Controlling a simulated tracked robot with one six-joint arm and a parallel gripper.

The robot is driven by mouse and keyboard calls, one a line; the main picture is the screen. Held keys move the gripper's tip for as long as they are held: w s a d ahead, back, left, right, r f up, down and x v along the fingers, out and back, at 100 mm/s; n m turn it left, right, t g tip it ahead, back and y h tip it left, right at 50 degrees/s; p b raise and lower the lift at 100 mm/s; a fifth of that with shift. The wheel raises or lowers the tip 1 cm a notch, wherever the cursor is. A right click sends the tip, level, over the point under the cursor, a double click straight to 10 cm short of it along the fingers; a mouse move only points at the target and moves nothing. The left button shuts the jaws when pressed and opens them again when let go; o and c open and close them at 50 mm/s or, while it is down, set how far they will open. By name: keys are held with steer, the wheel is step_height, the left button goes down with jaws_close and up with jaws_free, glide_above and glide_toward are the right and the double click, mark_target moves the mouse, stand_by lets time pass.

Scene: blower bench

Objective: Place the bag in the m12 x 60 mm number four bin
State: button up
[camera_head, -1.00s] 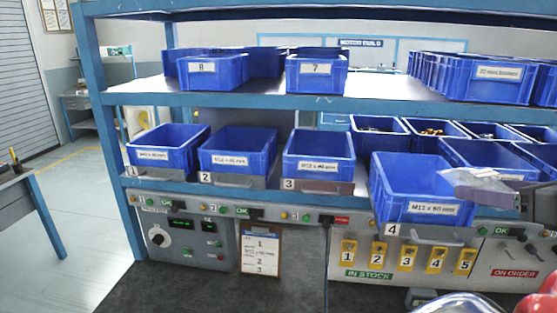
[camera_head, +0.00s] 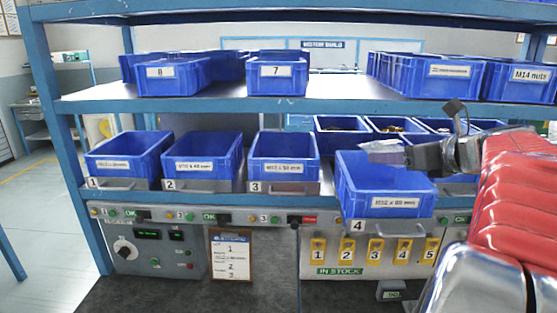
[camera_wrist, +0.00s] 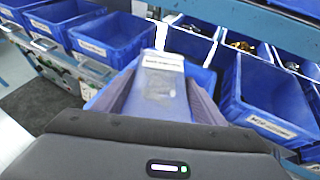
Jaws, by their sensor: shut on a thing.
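The number four bin (camera_head: 388,190) is a blue bin labelled M12 x 60 mm, pulled forward on its drawer in the head view. It also shows in the wrist view (camera_wrist: 122,84), partly hidden behind the bag. My gripper (camera_head: 405,156) is over the rear right part of this bin. It is shut on a clear plastic bag (camera_head: 381,147) with a white label. In the wrist view the bag (camera_wrist: 160,96) hangs between the two grey fingers, over the bin. Its contents are too blurred to tell.
Blue bins one (camera_head: 127,155), two (camera_head: 203,160) and three (camera_head: 285,157) stand left of bin four. A shelf (camera_head: 215,104) with more bins runs above. Small bins (camera_head: 341,131) with parts stand behind. Yellow number tags (camera_head: 375,250) hang below.

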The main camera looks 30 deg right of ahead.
steer(key=shift+w, duration=0.35)
steer(key=shift+f, duration=1.7)
steer(key=shift+f, duration=0.6)
steer(key=o, duration=1.5)
steer(key=shift+o, duration=0.2)
steer(key=shift+r, duration=0.1)
steer(key=shift+s+r, duration=0.15)
steer(key=shift+r, duration=0.45)
steer(key=v, duration=1.1)
steer(key=shift+s, duration=0.35)
